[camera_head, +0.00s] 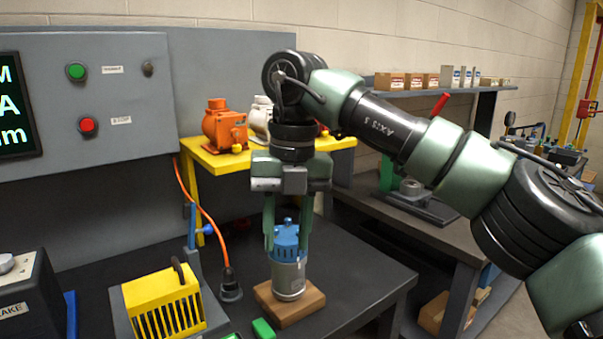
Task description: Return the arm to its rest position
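My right arm comes in from the right and reaches over the dark bench. Its gripper (288,246) points straight down, with its two green fingers apart on either side of the blue-topped motor (289,272). Any gap between fingertips and motor is too small to make out. The motor has a silver lower body and stands upright on a wooden block (273,305) on the bench. My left gripper is not in view.
A yellow slotted box (163,307) and a green piece (263,328) lie near the block. A grey control panel (150,91) stands at left. Behind, a yellow stand (215,159) holds an orange motor (224,128) and a white motor (260,118). An orange cable (196,205) hangs beside it.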

